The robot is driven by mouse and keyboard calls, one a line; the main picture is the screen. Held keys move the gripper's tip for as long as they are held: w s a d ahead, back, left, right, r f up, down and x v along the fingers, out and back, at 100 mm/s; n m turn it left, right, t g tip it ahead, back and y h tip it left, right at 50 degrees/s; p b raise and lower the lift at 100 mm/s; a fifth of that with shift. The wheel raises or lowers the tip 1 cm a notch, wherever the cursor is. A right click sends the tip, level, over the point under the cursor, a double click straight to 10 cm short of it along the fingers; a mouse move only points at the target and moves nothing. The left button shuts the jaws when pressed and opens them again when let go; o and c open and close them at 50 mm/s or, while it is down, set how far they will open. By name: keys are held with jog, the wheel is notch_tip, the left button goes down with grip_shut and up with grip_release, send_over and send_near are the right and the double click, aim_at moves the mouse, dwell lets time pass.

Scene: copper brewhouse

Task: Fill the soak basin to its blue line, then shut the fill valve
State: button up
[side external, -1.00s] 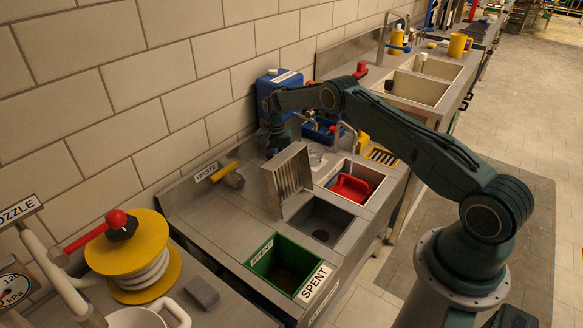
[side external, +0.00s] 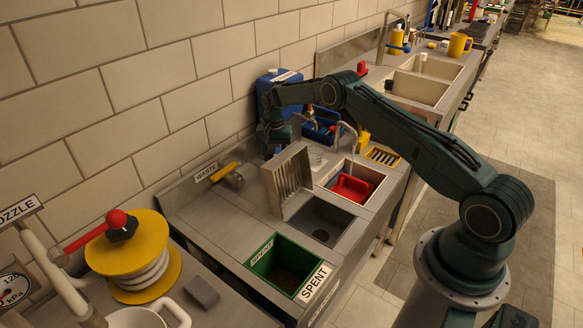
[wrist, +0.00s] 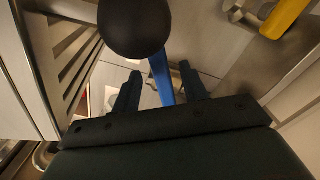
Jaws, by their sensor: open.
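The soak basin appears to be the pale basin (side external: 377,178) with a red object (side external: 352,188) in it, under a curved metal spout (side external: 346,127). A thin pale streak shows below the spout. The water level and blue line are too small to make out. In the wrist view a blue lever (wrist: 161,78) with a black ball knob (wrist: 134,27), probably the fill valve's, shows close up. My gripper (wrist: 156,78) is open, with the lever between its fingers in that view; I cannot tell whether they touch. In the side view my gripper (side external: 272,148) is low near the wall, behind the slatted rack.
A slatted metal rack (side external: 287,180) stands close to my gripper. A yellow-handled valve (side external: 226,172) is near the WASTE label. A blue container (side external: 268,84) stands by the wall.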

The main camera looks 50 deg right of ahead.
notch_tip(320, 180, up, 12)
dwell(0.6)
jog(key=shift+r, duration=0.15)
jog(key=s+a+r+n+t, duration=0.15)
jog(key=s+a+r, duration=0.3)
jog(key=r, duration=0.45)
jog(key=s+a+r+n, duration=0.2)
jog(key=s+a+r, duration=0.2)
jog(key=s+r, duration=0.3)
jog(key=s+a+r+n+t, duration=0.15)
jog(key=s+a+r, duration=0.3)
jog(key=r, duration=0.55)
jog(key=s+a+r+n+t, duration=0.1)
jog(key=s+a+n, duration=0.1)
jog(key=s, duration=0.5)
jog(key=s+a+r+n, duration=0.2)
jog(key=s, duration=0.6)
jog(key=s+a+f+n, duration=0.1)
jog(key=s+f, duration=0.1)
jog(key=s, duration=0.4)
jog(key=s+a+f+n+t, duration=0.1)
jog(key=s+f, duration=0.2)
jog(key=s, duration=0.4)
jog(key=shift+a+n+t, duration=0.3)
jog(key=shift+a, duration=0.1)
